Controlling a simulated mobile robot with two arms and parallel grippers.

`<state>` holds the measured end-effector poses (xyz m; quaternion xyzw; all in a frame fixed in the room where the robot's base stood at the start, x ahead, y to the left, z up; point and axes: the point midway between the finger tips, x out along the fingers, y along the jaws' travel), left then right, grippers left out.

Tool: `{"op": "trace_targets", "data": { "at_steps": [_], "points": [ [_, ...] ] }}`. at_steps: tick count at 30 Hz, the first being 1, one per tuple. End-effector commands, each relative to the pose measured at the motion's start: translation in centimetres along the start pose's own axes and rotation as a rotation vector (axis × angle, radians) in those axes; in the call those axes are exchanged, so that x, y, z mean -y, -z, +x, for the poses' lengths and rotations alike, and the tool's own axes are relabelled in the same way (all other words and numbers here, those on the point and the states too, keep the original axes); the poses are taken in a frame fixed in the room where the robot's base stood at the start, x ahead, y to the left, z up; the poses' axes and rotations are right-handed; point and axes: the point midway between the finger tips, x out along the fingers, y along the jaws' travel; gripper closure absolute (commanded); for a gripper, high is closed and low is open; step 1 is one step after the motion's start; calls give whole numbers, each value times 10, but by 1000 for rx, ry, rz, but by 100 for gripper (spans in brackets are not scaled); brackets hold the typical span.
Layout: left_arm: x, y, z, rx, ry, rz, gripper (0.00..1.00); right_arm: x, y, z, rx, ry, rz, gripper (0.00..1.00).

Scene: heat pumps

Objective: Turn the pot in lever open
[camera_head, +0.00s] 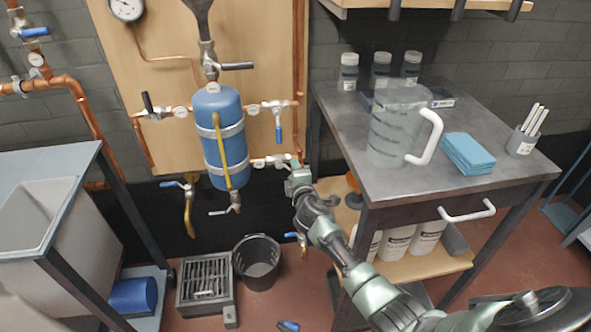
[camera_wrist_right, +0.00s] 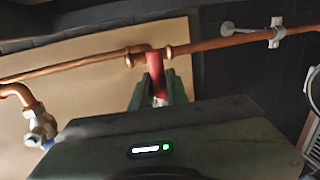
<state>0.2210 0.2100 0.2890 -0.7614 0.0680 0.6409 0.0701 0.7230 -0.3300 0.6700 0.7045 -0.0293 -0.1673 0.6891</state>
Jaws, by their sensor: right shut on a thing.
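The blue pot (camera_head: 206,125) is strapped upright to the wooden panel, with valves and copper pipes around it. My right gripper (camera_head: 297,165) is at the pipe to the pot's lower right. In the wrist view, my right gripper (camera_wrist_right: 160,92) is shut on a red lever (camera_wrist_right: 155,72) in front of a horizontal copper pipe (camera_wrist_right: 210,44). The gripper hides this lever in the head view, and I cannot read its label. A blue lever (camera_head: 278,133) hangs down above the gripper. A dark lever (camera_head: 147,103) is tilted upright left of the pot. My left gripper is out of view.
A steel-topped table (camera_head: 340,120) with a clear jug (camera_head: 390,130) and blue cloths (camera_head: 468,153) stands close to the right of my right arm. A black bucket (camera_head: 257,275) and a floor drain (camera_head: 205,285) lie below the pot. A sink (camera_head: 25,225) stands left.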

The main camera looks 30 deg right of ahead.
Motion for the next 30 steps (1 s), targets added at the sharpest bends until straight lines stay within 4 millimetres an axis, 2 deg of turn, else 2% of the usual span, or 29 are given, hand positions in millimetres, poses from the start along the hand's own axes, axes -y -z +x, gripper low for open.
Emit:
{"op": "trace_targets", "data": {
  "at_steps": [13,14,15,16,30],
  "points": [
    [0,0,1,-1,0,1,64,-1,-1,0,3,-1,-15,100],
    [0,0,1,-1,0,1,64,-1,-1,0,3,-1,-15,79],
    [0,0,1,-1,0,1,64,-1,-1,0,3,-1,-15,68],
    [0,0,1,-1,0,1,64,-1,-1,0,3,-1,-14,63],
    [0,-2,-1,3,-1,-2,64,-2,-2,0,2,0,-10,63]
  ]
}}
